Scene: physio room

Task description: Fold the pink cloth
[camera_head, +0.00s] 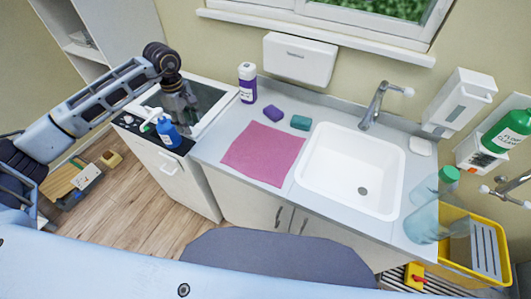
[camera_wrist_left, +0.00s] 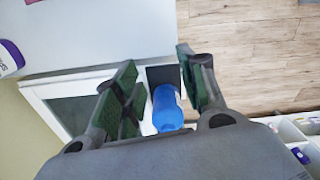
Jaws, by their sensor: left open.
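The pink cloth (camera_head: 262,152) lies spread flat on the grey counter, left of the sink, in the head view. It looks unfolded, with its front edge near the counter's front. My left gripper (camera_head: 184,122) is to the left of the cloth, above the lower cabinet and beside a blue spray bottle (camera_head: 168,134). In the left wrist view, the two fingers of this gripper (camera_wrist_left: 160,62) are apart, with the blue bottle (camera_wrist_left: 167,108) showing between them. I cannot tell whether they touch it. My right gripper is not in view.
A purple-and-white bottle (camera_head: 247,83), a purple sponge (camera_head: 273,113) and a teal sponge (camera_head: 300,122) stand behind the cloth. The white sink (camera_head: 347,165) is to its right. A clear green-capped bottle (camera_head: 430,208) stands at the counter's right end.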

